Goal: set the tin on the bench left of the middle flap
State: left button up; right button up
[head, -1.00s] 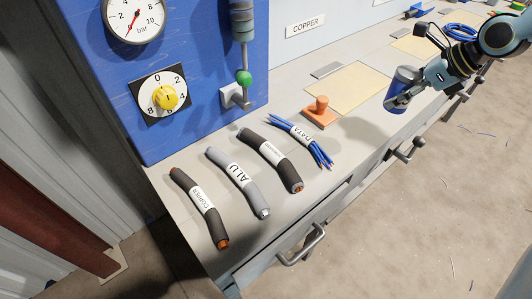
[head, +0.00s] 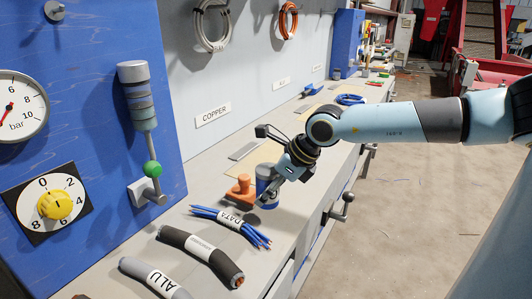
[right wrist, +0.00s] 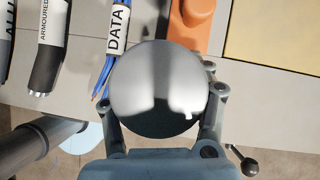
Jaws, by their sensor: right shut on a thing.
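The tin (head: 265,187) is a blue cylinder with a paler band, held roughly upright in my right gripper (head: 272,190). In the right wrist view its round grey top (right wrist: 158,88) sits between the two fingers. In the head view the tin is over the bench top (head: 300,218), just right of an orange knobbed block. I cannot tell whether its base touches the bench. A flat tan panel (head: 262,154) and a grey plate (head: 243,150) lie behind it; which part is the middle flap is unclear. My left gripper is not in view.
The orange block (head: 241,190) stands close to the tin. A blue DATA cable bundle (head: 232,224), an armoured cable (head: 200,252) and an ALU cable (head: 152,278) lie nearer. A blue gauge panel (head: 90,110) stands at left. Lever handles (head: 345,200) jut from the bench front.

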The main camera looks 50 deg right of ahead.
aim_at(266, 205)
jog(key=shift+w+a+f, duration=0.15)
jog(key=shift+f, duration=0.05)
jog(key=shift+f+b, duration=0.3)
jog(key=shift+f, duration=1.55)
jog(key=o, duration=1.4)
jog(key=shift+f, duration=0.15)
